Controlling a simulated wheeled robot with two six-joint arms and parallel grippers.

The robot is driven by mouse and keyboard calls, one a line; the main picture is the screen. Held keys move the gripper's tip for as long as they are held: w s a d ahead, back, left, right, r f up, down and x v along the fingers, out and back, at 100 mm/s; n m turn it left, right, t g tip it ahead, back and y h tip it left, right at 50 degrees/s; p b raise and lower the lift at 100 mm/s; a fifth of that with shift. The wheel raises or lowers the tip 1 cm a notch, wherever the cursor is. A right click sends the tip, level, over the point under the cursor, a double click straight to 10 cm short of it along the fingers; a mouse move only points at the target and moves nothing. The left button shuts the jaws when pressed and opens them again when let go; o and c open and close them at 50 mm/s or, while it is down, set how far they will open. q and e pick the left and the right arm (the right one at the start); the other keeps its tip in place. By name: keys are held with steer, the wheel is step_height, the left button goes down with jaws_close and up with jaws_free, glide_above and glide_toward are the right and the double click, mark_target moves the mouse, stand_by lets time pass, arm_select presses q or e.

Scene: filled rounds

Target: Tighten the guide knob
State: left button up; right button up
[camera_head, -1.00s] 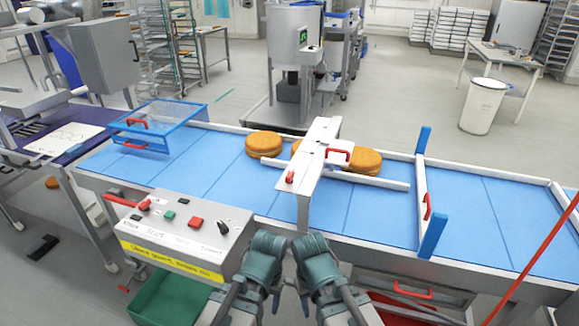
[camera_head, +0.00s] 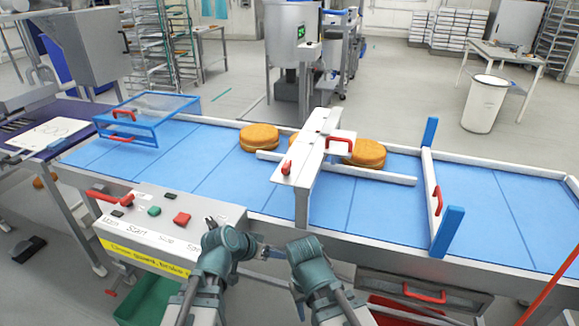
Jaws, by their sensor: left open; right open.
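The guide knob appears to be the small red knob (camera_head: 286,167) on the near end of the white bridge (camera_head: 308,160) that spans the blue conveyor. My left gripper (camera_head: 228,240) is open, over the right end of the control box, below and left of the knob and apart from it. My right gripper (camera_head: 303,250) is open and lower, in front of the conveyor's near edge, also apart from the knob. The fingertips of both grippers are hard to make out. A white guide rail (camera_head: 395,178) lies on the belt to the right of the bridge.
Several round orange-brown cakes (camera_head: 259,138) lie on the conveyor belt (camera_head: 345,208). The control box (camera_head: 150,225) with buttons stands at the near left. A blue-framed guard (camera_head: 150,118) is at the left. A white crossbar with blue posts (camera_head: 446,232) stands at the right.

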arm_select(q)
steer(key=w+d+r+m+t+h, duration=0.1)
steer(key=w+d+r+t+h, duration=0.15)
steer(key=r, duration=0.25)
steer(key=w+d+r+t+h, duration=0.1)
steer(key=w+d+r+t, duration=0.15)
steer(key=r+t, duration=0.2)
steer(key=w+a+r+n+t+y, duration=0.2)
steer(key=w+a+r+t+y, duration=0.2)
steer(key=r, duration=0.2)
steer(key=shift+r+n, duration=0.3)
steer(key=shift+r, duration=0.1)
steer(key=shift+w, duration=0.1)
